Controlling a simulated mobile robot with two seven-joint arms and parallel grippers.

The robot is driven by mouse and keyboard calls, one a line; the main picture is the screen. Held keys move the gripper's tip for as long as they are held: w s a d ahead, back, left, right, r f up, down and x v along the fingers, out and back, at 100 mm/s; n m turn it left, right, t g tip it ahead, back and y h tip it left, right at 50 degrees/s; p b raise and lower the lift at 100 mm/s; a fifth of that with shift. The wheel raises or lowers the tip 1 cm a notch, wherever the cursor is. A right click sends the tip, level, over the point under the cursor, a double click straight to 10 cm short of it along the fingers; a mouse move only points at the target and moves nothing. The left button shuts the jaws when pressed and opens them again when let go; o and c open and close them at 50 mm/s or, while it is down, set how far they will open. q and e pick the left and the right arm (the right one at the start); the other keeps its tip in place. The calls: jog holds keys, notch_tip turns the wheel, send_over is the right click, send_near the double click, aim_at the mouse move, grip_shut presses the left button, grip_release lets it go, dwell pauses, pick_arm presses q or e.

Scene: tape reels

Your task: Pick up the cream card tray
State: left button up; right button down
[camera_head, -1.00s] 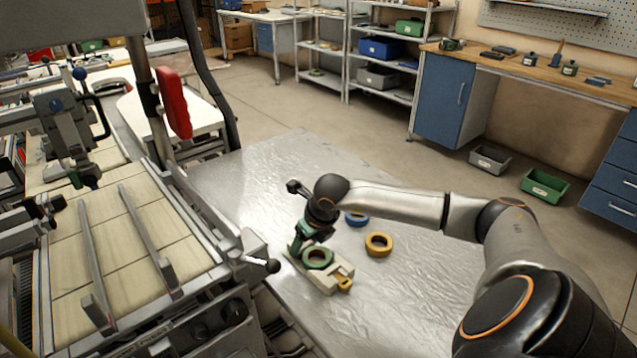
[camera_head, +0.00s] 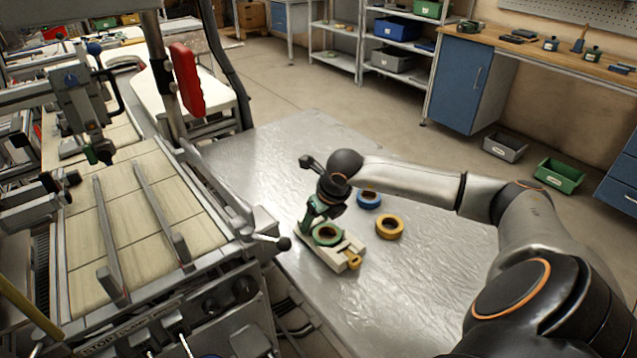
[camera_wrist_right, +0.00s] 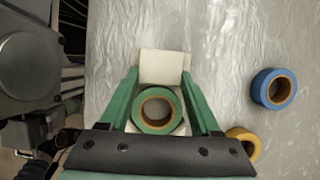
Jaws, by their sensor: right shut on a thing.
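The cream card tray (camera_head: 316,257) lies on the metal table, beside the long machine. A green tape reel (camera_head: 328,235) sits on it, and a small yellow piece (camera_head: 354,263) shows at its near end. My right gripper (camera_head: 312,222) is down at the tray from above. In the right wrist view its green fingers stand either side of the tray (camera_wrist_right: 161,64) and the green reel (camera_wrist_right: 157,109), shut on the tray. The gripper body hides the tray's lower part there. I cannot tell any gap under the tray. My left gripper does not show.
A yellow tape reel (camera_head: 389,227) and a blue tape reel (camera_head: 369,200) lie to the right of the tray. The machine (camera_head: 130,230) with its black-knobbed lever (camera_head: 284,243) stands close on the left. The table (camera_head: 420,290) is clear at front right.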

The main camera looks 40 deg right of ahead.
notch_tip(320, 180, up, 2)
jog(key=shift+r, duration=0.1)
jog(key=s+a+r+b, duration=0.1)
jog(key=s+r+b, duration=0.2)
jog(key=s+r, duration=0.6)
jog(key=s, duration=0.5)
jog(key=shift+a+r+b, duration=0.25)
jog(key=shift+r+b, duration=0.05)
jog(key=shift+r, duration=0.1)
jog(key=shift+f, duration=0.1)
